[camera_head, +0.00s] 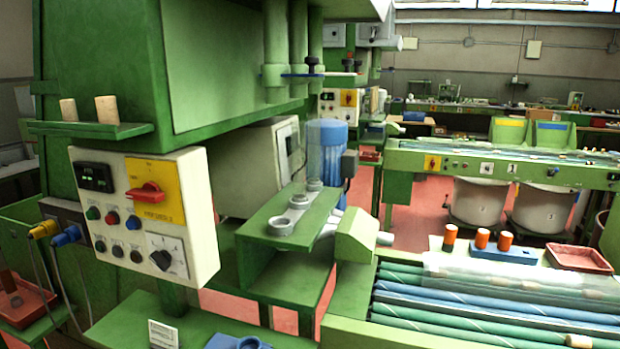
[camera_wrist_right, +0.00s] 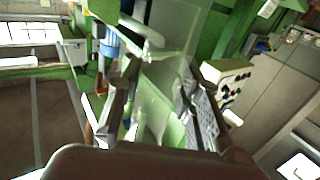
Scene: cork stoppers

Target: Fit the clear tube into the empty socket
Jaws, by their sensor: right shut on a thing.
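In the right wrist view my right gripper (camera_wrist_right: 155,100) is shut on a see-through piece, the clear tube (camera_wrist_right: 160,78), which is faint against the green behind it. Its far end is hard to make out. Neither gripper shows in the head view. There a green ledge (camera_head: 262,213) carries a row of round grey sockets. The front socket (camera_head: 282,226) and the middle socket (camera_head: 299,201) look empty. A clear upright cylinder stands at the back socket (camera_head: 314,185), in front of a blue motor (camera_head: 335,132).
A white control box (camera_head: 198,225) with a red switch juts out left of the ledge. Two corks (camera_head: 107,109) stand on a shelf above it. Green and blue rollers (camera_head: 450,312) under a clear cover lie at right. A red tray (camera_head: 578,258) is beyond them.

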